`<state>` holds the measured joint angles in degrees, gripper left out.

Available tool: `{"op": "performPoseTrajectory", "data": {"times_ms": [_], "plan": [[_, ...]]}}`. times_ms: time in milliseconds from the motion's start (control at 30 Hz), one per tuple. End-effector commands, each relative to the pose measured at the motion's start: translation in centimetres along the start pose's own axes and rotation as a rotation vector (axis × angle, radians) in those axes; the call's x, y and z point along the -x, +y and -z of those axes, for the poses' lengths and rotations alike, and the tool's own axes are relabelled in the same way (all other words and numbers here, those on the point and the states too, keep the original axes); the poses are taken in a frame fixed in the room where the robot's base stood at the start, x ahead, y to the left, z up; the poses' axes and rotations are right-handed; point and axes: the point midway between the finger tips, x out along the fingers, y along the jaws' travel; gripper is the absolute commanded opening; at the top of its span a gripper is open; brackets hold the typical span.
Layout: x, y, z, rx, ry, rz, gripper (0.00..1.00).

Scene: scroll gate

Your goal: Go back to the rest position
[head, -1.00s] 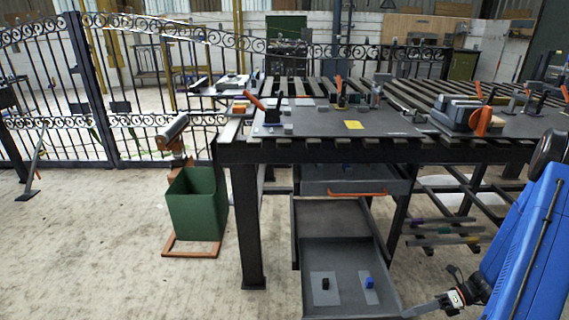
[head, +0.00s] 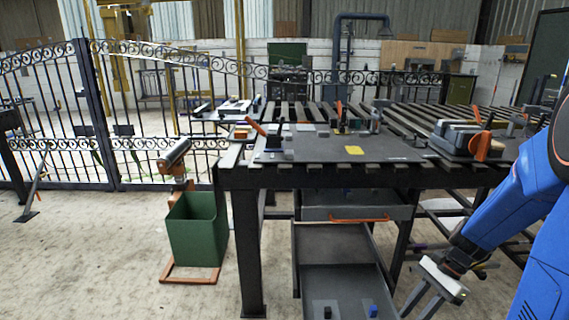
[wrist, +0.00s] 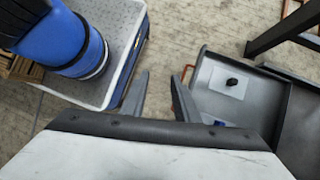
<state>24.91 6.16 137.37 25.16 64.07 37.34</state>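My gripper (head: 425,312) is at the lower right of the head view, beside the right side of the open lower drawer (head: 335,240). Its fingertips are cut off by the lower edge there. In the wrist view my gripper (wrist: 158,90) has its two fingers apart, with bare floor between them. It holds nothing. The open drawer (wrist: 262,110) shows to the right of the fingers in the wrist view. A small black piece (wrist: 233,82) lies on a light patch in it. A blue piece (wrist: 220,124) is partly hidden behind my gripper's body.
The workbench (head: 330,175) stands above the drawer, with a vise (head: 465,137) and a yellow pad (head: 354,150) on top. A green bin (head: 197,228) stands left of the bench. An iron gate (head: 80,120) is at the back left.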

Motion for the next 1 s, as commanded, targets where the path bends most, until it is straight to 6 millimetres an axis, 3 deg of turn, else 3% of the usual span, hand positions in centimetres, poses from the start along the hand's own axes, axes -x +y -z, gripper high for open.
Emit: {"op": "performPoseTrajectory", "data": {"times_ms": [400, 1000], "plan": [[3.3, 3.0, -6.0, 0.453, 0.261, 0.01, 0.28], [7.2, 8.6, -12.7, 1.071, 0.645, -0.006, 0.28]]}}
